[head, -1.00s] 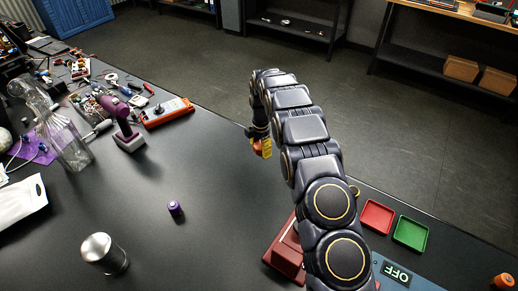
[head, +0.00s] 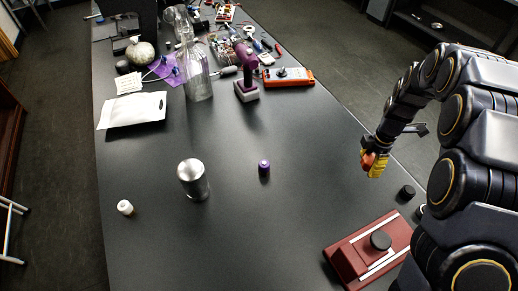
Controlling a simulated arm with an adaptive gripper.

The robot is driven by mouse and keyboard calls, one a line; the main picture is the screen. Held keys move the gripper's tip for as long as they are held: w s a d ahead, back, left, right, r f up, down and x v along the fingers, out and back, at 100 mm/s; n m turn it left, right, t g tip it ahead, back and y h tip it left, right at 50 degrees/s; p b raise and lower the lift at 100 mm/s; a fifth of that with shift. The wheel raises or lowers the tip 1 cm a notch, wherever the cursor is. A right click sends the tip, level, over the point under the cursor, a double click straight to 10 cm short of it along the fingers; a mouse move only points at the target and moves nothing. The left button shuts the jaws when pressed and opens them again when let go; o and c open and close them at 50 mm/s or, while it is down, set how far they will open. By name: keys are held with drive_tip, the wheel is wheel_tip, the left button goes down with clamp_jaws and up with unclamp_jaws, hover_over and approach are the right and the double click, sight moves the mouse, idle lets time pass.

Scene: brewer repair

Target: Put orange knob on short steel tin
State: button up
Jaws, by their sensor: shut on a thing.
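My gripper (head: 372,166), with yellow fingers, hangs at the right over the table's right side. It is shut on the orange knob (head: 368,160), which shows small and partly covered between the fingers. The short steel tin (head: 193,180) stands upright on the black table at the centre left, well to the left of my gripper. Its top is bare, and the knob is apart from it.
A white cap (head: 125,207) lies left of the tin. A dark red brewer part (head: 370,248) sits front right. A glass bottle (head: 198,80) and purple drill (head: 246,75) stand farther back.

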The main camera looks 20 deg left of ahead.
drive_tip(key=s+a+r+n, duration=0.2)
drive_tip(key=s+a+r, duration=0.15)
drive_tip(key=a, duration=0.65)
drive_tip(key=s+a+r+n, duration=0.3)
drive_tip(key=s+a, duration=0.1)
drive_tip(key=a, duration=0.6)
drive_tip(key=s+a+r+n, duration=0.25)
drive_tip(key=s+a, duration=0.25)
drive_tip(key=s, duration=0.3)
drive_tip(key=s+a+r+n, duration=0.1)
drive_tip(key=s+a+r, duration=0.2)
drive_tip(key=s+a, duration=0.35)
hover_over(189, 169)
drive_tip(key=shift+n, duration=0.25)
drive_tip(key=f, duration=0.5)
drive_tip(key=d+f, duration=0.1)
drive_tip(key=f, duration=0.2)
drive_tip(key=shift+s+f, duration=0.2)
drive_tip(key=shift+f, duration=0.15)
drive_tip(key=shift+w+a+f, duration=0.25)
drive_tip(key=shift+a+f, duration=0.15)
drive_tip(key=shift+f, duration=1.65)
